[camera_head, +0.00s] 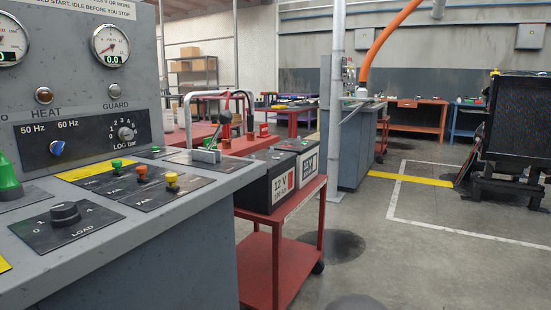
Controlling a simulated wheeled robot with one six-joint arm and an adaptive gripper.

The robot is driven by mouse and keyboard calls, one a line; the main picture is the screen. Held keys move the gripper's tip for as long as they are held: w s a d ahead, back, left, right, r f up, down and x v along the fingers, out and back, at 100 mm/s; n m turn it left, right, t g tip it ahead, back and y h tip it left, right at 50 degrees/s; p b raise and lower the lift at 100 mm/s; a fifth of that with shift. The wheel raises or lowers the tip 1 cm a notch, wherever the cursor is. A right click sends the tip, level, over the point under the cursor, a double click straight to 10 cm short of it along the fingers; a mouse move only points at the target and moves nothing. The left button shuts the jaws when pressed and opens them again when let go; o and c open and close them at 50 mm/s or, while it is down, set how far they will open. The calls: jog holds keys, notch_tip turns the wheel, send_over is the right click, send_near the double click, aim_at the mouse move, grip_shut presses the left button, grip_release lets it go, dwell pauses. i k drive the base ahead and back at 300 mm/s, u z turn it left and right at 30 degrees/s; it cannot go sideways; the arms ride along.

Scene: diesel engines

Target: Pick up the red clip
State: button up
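No red clip shows clearly enough to name for certain. I cannot tell whether either is the clip. A dark battery marked 12 V (281,186) and a second battery (306,162) behind it sit on a red cart (297,215). My gripper is not in view.
A grey control console (195,215) with gauges, knobs and buttons fills the left side and hides part of the cart. A grey post (331,120) stands behind the cart. A black engine unit (515,125) stands at right. Floor (400,250) is open at front right.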

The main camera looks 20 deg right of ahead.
aim_at(226, 142)
jog(key=z, duration=0.3)
jog(key=i, duration=1.55)
jog(key=z, duration=0.1)
jog(key=k, duration=0.9)
jog(key=z, duration=0.8)
jog(key=i, duration=0.75)
jog(key=u, duration=1.2)
